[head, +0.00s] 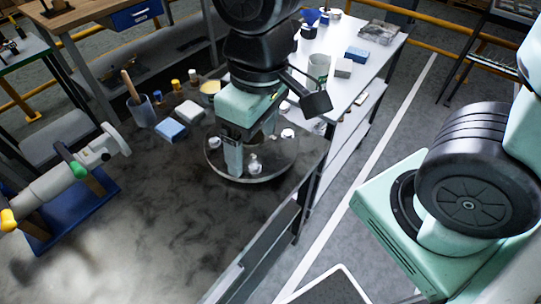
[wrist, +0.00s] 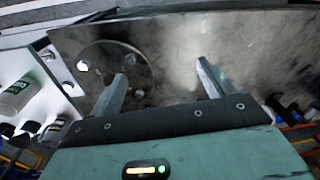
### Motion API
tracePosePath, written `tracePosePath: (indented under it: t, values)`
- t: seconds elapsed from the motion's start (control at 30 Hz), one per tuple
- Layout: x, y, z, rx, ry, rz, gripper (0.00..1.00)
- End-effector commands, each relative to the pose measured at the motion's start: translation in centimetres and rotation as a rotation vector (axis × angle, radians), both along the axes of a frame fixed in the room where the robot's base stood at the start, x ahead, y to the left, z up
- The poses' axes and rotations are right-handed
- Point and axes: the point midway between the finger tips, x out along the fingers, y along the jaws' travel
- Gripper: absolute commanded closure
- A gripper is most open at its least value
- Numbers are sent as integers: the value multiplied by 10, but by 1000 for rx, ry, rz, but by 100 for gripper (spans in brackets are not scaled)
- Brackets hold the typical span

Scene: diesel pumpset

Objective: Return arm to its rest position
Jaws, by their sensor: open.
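My gripper (head: 248,152) hangs from my black and mint-green arm over the dark workbench. In the head view it appears over a round metal tray (head: 272,174) with several small shiny parts. In the wrist view its two fingers (wrist: 161,80) are spread wide with nothing between them. The tray (wrist: 150,62) shows there behind the left finger. I cannot tell how high the fingertips are above the tray.
Blue and white blocks (head: 171,129), a cup with a wooden handle (head: 142,111) and small bottles stand left of the tray. A machine part on a blue stand (head: 62,228) is at left. A white table (head: 385,51) with containers stands behind.

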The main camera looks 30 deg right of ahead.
Motion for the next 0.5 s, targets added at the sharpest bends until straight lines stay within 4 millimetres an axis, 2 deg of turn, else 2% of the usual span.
tracePosePath:
  t: [0.03,0.13,0.23,0.5]
  values:
    - [-21,0,0,-14,4,54,19]
    - [-42,-1,-2,-32,10,115,19]
    - [-48,-2,-2,-37,12,131,19]
    - [-47,-2,-2,-37,13,127,19]
